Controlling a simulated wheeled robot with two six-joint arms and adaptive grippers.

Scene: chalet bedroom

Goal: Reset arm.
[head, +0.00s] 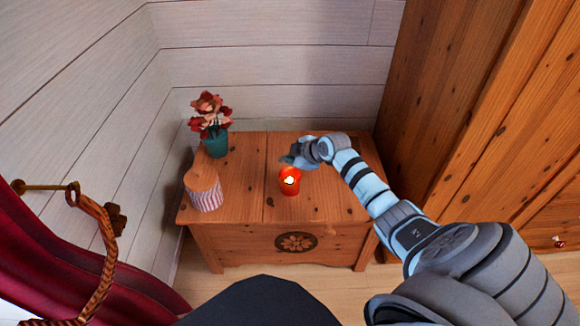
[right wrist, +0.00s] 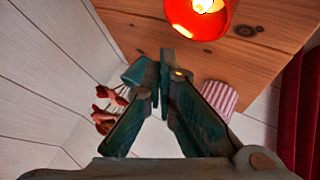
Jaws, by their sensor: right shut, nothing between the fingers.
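My right arm reaches in from the lower right in the head view. Its gripper (head: 289,158) is above the back part of the wooden chest, just behind a lit red candle (head: 289,184). In the right wrist view the fingers (right wrist: 160,80) are closed together with nothing between them. The red candle (right wrist: 200,14) also shows there, beyond the fingertips and apart from them. My left gripper is not in view.
The wooden chest (head: 245,180) stands against white plank walls. On its left side are a teal pot with red flowers (head: 216,142) and a striped jar with a wooden lid (head: 204,190). A wooden wardrobe (head: 460,90) stands right; a red curtain (head: 90,270) hangs left.

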